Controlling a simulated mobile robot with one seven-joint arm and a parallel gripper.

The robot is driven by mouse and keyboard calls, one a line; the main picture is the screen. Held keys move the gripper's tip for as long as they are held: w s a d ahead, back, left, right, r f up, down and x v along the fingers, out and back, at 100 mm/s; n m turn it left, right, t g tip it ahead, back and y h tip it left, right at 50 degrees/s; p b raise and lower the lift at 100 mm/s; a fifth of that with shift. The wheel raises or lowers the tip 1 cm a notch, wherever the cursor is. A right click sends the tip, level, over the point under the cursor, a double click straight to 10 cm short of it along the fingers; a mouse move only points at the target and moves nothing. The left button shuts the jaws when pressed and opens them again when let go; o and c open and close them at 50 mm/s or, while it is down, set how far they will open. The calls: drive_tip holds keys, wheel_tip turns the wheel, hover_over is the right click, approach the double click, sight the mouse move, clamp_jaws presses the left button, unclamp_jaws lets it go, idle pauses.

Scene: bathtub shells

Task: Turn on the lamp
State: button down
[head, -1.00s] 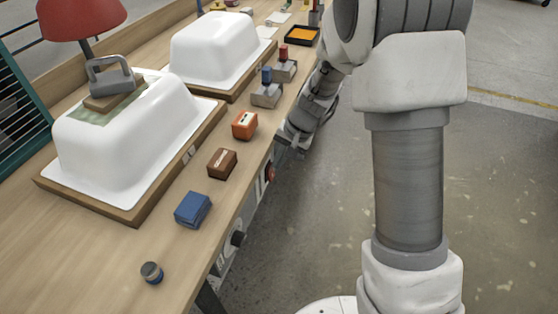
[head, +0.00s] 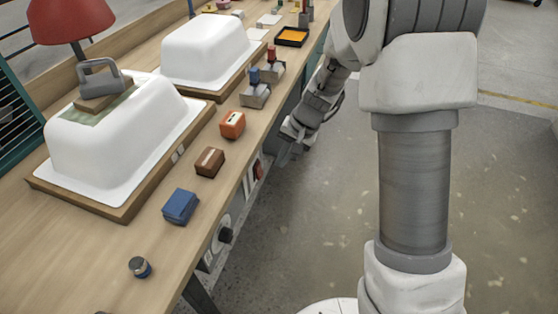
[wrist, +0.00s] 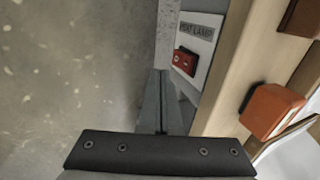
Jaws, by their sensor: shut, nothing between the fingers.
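The lamp (head: 68,20) has a red shade at the top left of the head view; its underside is hidden, so I cannot tell whether it is lit. A red rocker switch (wrist: 185,62) sits on a white plate labelled with the word LAMP (wrist: 198,38), on the bench's front face. The switch also shows small in the head view (head: 257,170). My gripper (wrist: 162,74) is shut and empty, its fingertips just left of the switch plate in the wrist view. Any contact is unclear. In the head view my gripper (head: 286,148) is beside the bench's front edge.
The wooden bench (head: 80,250) holds white tub shells (head: 110,140), a blue box (head: 180,206), a brown box (head: 209,162) and an orange box (head: 232,124). A dark knob (head: 226,235) projects from the bench front. The floor (head: 300,230) beside the bench is clear.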

wheel_tip(320, 180, up, 9)
drive_tip(key=d+p, duration=0.1)
drive_tip(key=p, duration=0.1)
drive_tip(key=shift+s, duration=0.15)
drive_tip(key=s+d+r+n+t+h, duration=0.1)
drive_tip(key=s+d+r+n, duration=0.15)
drive_tip(key=s+r, duration=0.75)
drive_tip(key=s+d+r+n+t+h, duration=0.1)
drive_tip(key=s+d+r+t+h, duration=0.15)
drive_tip(key=s, duration=0.45)
drive_tip(key=s+d+r+n+t+h, duration=0.1)
drive_tip(key=s+d+r, duration=0.2)
drive_tip(key=s, duration=0.4)
wheel_tip(320, 180, up, 14)
drive_tip(key=p, duration=1.5)
drive_tip(key=shift+w+r, duration=0.25)
